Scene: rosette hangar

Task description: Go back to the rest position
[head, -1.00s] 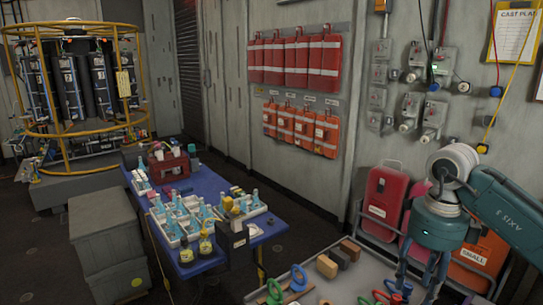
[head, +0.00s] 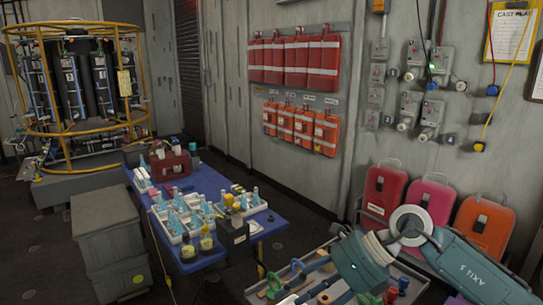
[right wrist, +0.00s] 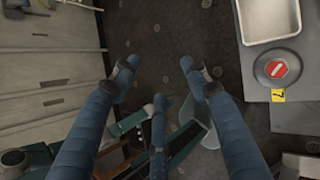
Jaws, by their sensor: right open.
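My right gripper (head: 298,287) comes in from the right in the head view, low at the right, in front of the grey tray of tools. My left gripper is in neither view now.
A blue table (head: 272,226) with bottles and trays stands at centre left. A grey tool tray (head: 408,290) lies partly behind my right arm. Red and orange cases (head: 384,190) stand by the wall. The wrist view shows a metal tray (right wrist: 268,22) and a grey worktop (right wrist: 295,118).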

